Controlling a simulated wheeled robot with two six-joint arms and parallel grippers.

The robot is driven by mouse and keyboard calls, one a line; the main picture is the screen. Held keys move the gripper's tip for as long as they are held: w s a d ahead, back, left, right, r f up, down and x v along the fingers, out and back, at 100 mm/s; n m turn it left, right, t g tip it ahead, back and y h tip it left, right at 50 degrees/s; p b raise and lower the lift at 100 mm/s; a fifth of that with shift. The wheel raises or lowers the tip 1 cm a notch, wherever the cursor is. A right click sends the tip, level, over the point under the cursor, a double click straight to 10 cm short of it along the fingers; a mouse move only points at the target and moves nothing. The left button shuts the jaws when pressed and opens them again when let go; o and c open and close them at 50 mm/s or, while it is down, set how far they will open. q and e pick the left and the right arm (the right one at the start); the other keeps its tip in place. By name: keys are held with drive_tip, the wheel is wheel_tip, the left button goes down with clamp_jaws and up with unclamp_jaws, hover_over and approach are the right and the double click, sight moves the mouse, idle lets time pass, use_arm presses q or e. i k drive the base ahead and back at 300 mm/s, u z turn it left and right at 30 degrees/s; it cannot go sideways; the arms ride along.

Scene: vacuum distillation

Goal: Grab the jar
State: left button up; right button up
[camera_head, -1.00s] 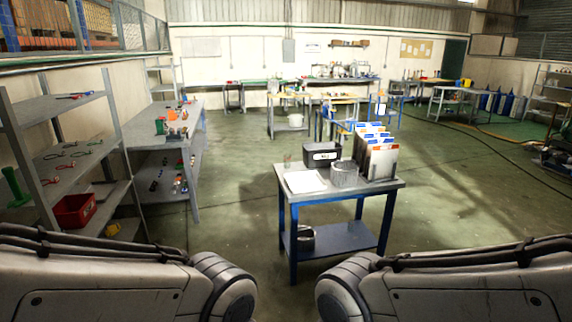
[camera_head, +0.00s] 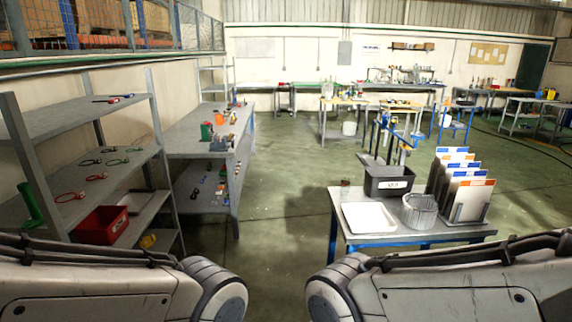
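I cannot tell for sure which thing is the jar. A small clear glass vessel (camera_head: 345,190) stands at the back left corner of the near blue-legged table (camera_head: 378,239). A larger clear glass vessel (camera_head: 328,90) stands on a workbench farther back. A ribbed grey round container (camera_head: 419,211) sits on the near table, right of a white tray (camera_head: 369,218). Both my arms show at the bottom of the view, but neither gripper is visible.
The near table also bears a dark bin (camera_head: 389,182) and a rack of upright panels (camera_head: 466,190). Shelves with tools and a red bin (camera_head: 102,225) line the left side. A grey bench (camera_head: 195,139) stands beyond them. The floor between bench and table is clear.

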sight(345, 186)
drive_tip(key=u, duration=0.15)
drive_tip(key=i, duration=3.2)
drive_tip(key=z, duration=0.3)
